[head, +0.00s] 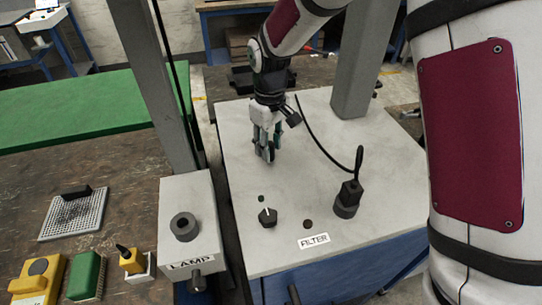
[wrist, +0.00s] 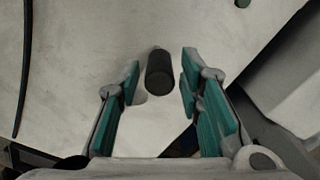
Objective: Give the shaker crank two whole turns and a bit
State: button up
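My gripper (head: 268,158) points down over the pale top of the box labelled FILTER (head: 314,240) in the head view. In the wrist view my gripper (wrist: 160,85) is open, with its teal-padded fingers apart. A dark upright cylinder (wrist: 159,74) stands between or just beyond the fingertips, with a visible gap on each side. It looks like the crank's handle, but no crank arm shows clearly. In the head view my gripper hides this spot. I cannot tell how deep the cylinder sits between the fingers.
A black knob with a white mark (head: 267,217) and a black post with a cable (head: 347,199) stand on the same pale top. The LAMP box (head: 188,213) is to the left. A grey column (head: 362,60) rises behind on the right. A green mat (head: 90,108) lies far left.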

jog(key=shift+r, duration=0.15)
jog(key=shift+r+p, duration=1.05)
jog(key=shift+r, duration=2.85)
